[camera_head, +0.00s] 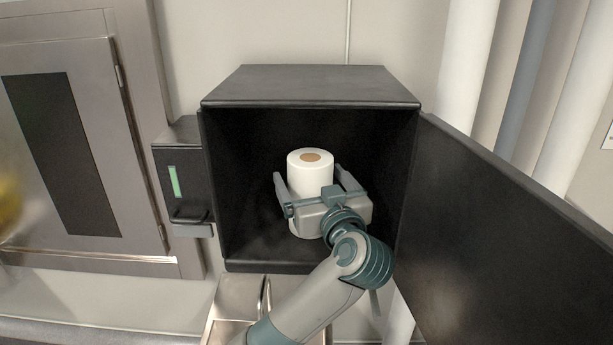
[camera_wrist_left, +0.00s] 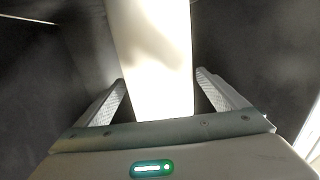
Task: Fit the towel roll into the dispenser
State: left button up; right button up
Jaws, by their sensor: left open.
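The white towel roll (camera_head: 308,168) stands upright inside the open black dispenser (camera_head: 310,88). The brown end of its core shows on top. My left gripper (camera_head: 312,182) reaches into the dispenser from the front. Its fingers are open, one on each side of the roll. In the left wrist view, the roll (camera_wrist_left: 152,50) rises between the two textured fingers (camera_wrist_left: 160,92), with a dark gap showing beside each finger. The gripper and wrist hide part of the roll's lower half, and I cannot tell what holds it up. My right gripper is out of view.
The dispenser's black door (camera_head: 500,220) is swung open to the right. A small black box with a green strip (camera_head: 174,181) is beside the dispenser on the left. A metal wall cabinet (camera_head: 95,150) is further left. A metal basin (camera_head: 238,300) is below.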

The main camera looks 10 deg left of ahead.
pick_arm(q)
jog(key=b+v, duration=0.3)
jog(key=v, duration=1)
jog(key=shift+s+d, duration=0.15)
jog(key=shift+s, duration=0.1)
